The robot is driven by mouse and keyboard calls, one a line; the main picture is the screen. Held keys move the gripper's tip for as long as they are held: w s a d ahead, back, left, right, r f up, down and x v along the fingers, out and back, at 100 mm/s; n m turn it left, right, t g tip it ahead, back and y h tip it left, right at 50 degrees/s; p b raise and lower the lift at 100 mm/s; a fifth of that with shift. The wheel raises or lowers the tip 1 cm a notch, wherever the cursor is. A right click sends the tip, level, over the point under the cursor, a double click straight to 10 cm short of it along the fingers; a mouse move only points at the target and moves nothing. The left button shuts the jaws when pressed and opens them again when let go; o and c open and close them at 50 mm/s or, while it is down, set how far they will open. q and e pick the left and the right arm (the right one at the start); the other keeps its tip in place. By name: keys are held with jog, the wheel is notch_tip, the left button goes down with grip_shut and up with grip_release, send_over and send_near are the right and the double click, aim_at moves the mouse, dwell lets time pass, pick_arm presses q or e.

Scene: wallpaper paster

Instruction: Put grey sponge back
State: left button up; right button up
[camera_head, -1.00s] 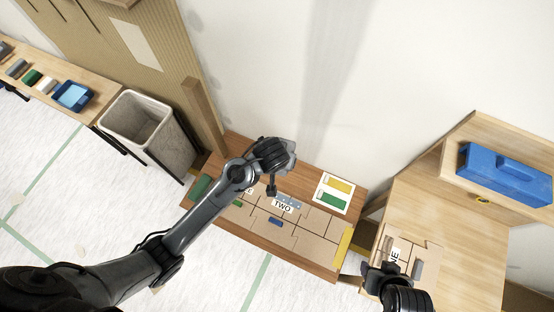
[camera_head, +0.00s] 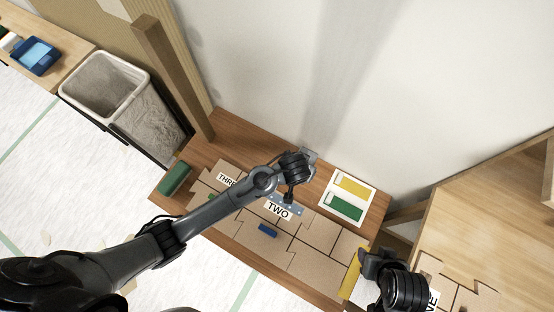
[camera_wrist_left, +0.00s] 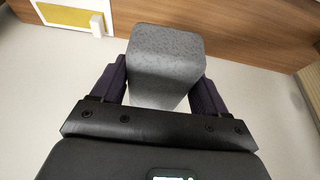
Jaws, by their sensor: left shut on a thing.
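My left gripper (camera_head: 297,168) is shut on the grey sponge (camera_wrist_left: 166,60), a speckled grey block between its two fingers in the left wrist view. In the head view the sponge (camera_head: 309,156) shows only partly behind the gripper, above the back of the middle table near the wall. My right gripper (camera_head: 372,262) is near the yellow strip at that table's right end. Its fingers are too dark and small to read.
A wooden post (camera_head: 172,75) and a bin (camera_head: 105,85) stand left. A blue tray (camera_head: 36,55) is far left.

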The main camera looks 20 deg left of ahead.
pick_arm(q)
notch_tip(320, 180, down, 5)
jog(key=b, duration=0.3)
jog(key=shift+w, duration=0.15)
jog(key=w+a+f+b, duration=0.1)
jog(key=a+f, duration=0.1)
jog(key=a, duration=0.1)
jog(key=w+a+f+b, duration=0.2)
jog(key=a+f, duration=0.1)
jog(key=a, duration=0.1)
jog(key=w+a+f+b, duration=0.1)
jog(key=a+f, duration=0.1)
jog(key=a, duration=0.2)
jog(key=shift+w+f, duration=0.35)
jog(key=shift+f+b, duration=1.3)
jog(key=shift+f, duration=0.7)
pick_arm(e)
notch_tip(320, 180, down, 11)
jog(key=shift+f, duration=0.15)
pick_arm(q)
jog(key=shift+f, duration=0.15)
jog(key=o, duration=1.1)
